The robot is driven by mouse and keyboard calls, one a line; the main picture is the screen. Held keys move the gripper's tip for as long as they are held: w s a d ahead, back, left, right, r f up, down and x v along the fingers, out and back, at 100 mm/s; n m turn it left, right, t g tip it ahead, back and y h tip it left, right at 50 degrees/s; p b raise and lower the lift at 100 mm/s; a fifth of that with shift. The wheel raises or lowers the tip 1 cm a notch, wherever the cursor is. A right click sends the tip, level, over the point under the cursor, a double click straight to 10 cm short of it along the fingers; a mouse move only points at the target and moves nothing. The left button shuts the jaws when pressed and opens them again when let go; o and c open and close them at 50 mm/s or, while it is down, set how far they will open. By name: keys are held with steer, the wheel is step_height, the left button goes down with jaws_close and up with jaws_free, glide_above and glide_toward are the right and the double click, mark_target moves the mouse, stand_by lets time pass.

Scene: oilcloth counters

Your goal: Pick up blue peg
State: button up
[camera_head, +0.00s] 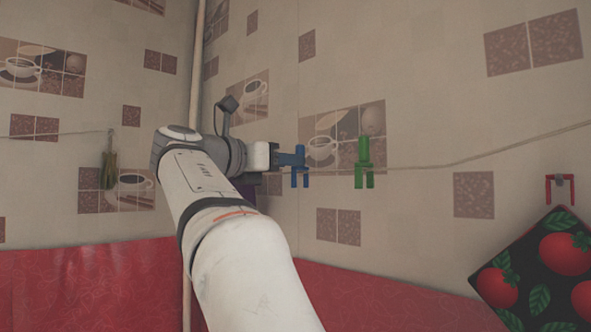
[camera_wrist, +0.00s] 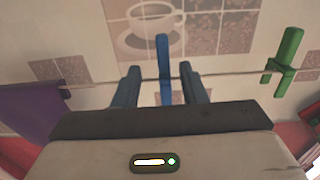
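The blue peg (camera_head: 300,155) sits upright on a thin rope strung along the tiled wall. In the wrist view the blue peg (camera_wrist: 163,60) stands between the two fingers of my gripper (camera_wrist: 160,80), with a gap on each side. My gripper (camera_head: 290,160) is open, level with the peg and just left of it in the head view. Its fingertips partly overlap the peg there, so exact depth is hard to tell.
A green peg (camera_head: 364,165) sits on the same rope (camera_head: 430,165) to the right; it also shows in the wrist view (camera_wrist: 287,58). A purple cloth (camera_wrist: 32,108) hangs at left. A herb bundle (camera_head: 108,168) and a tomato potholder (camera_head: 540,280) hang farther away.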

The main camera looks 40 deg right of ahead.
steer(key=d, duration=0.2)
steer(key=d+p, duration=0.1)
steer(key=shift+s+d+r, duration=0.1)
steer(key=shift+s+d, duration=0.1)
steer(key=shift+d, duration=0.2)
steer(key=shift+w+d, duration=0.15)
steer(key=shift+d, duration=0.1)
steer(key=shift+a, duration=0.1)
jaws_close()
